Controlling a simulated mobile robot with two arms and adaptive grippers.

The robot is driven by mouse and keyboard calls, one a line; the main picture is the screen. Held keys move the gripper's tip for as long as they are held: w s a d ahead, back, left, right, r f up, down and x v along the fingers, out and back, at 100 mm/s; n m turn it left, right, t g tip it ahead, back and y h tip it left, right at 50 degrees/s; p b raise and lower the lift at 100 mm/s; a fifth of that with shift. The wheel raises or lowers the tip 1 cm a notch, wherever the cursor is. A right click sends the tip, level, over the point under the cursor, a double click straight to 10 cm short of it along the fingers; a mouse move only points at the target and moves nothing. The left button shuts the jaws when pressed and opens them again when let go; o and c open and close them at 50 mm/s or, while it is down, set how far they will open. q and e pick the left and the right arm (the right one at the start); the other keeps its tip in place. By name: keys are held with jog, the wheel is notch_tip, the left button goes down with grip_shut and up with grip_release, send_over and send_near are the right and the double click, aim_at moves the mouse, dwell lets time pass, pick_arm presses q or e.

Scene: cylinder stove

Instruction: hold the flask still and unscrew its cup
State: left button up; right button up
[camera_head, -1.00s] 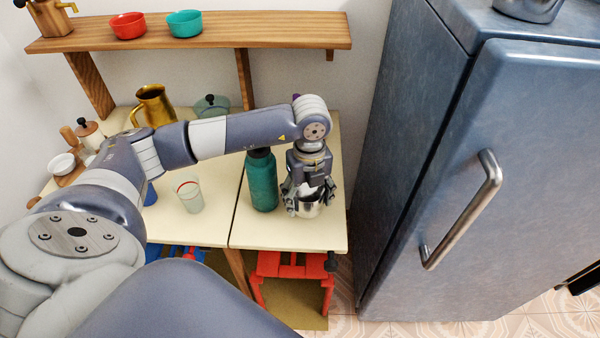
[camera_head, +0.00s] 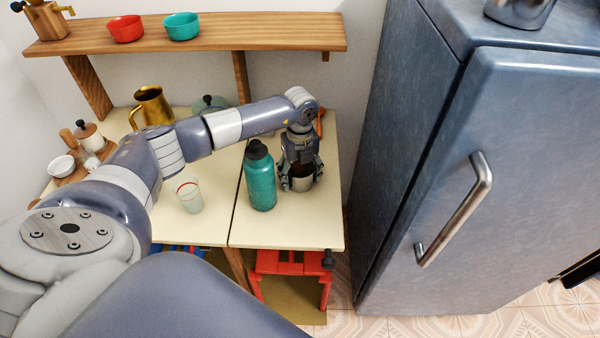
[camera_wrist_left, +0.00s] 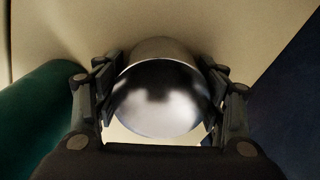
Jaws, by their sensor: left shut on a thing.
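My left gripper (camera_head: 299,178) points down at the right part of the table and is shut on a shiny steel cylinder (camera_head: 302,184). In the left wrist view its fingers (camera_wrist_left: 165,105) grip the steel cylinder (camera_wrist_left: 160,90) from both sides. I cannot tell whether this cylinder is the flask or its cup, or whether it touches the table. A teal bottle (camera_head: 261,182) with a black cap stands upright just left of the gripper; its teal side also shows in the left wrist view (camera_wrist_left: 40,120). My right gripper is not in view.
A clear glass (camera_head: 189,196), a brass jug (camera_head: 152,107) and a white-bodied jar (camera_head: 89,135) stand to the left on the table (camera_head: 290,232). A wooden shelf (camera_head: 260,32) spans behind. A blue fridge (camera_head: 430,200) bounds the right. The table's front right is clear.

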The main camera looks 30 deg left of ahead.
pick_arm(q)
jog(key=shift+f, duration=0.1)
jog(key=o, duration=1.2)
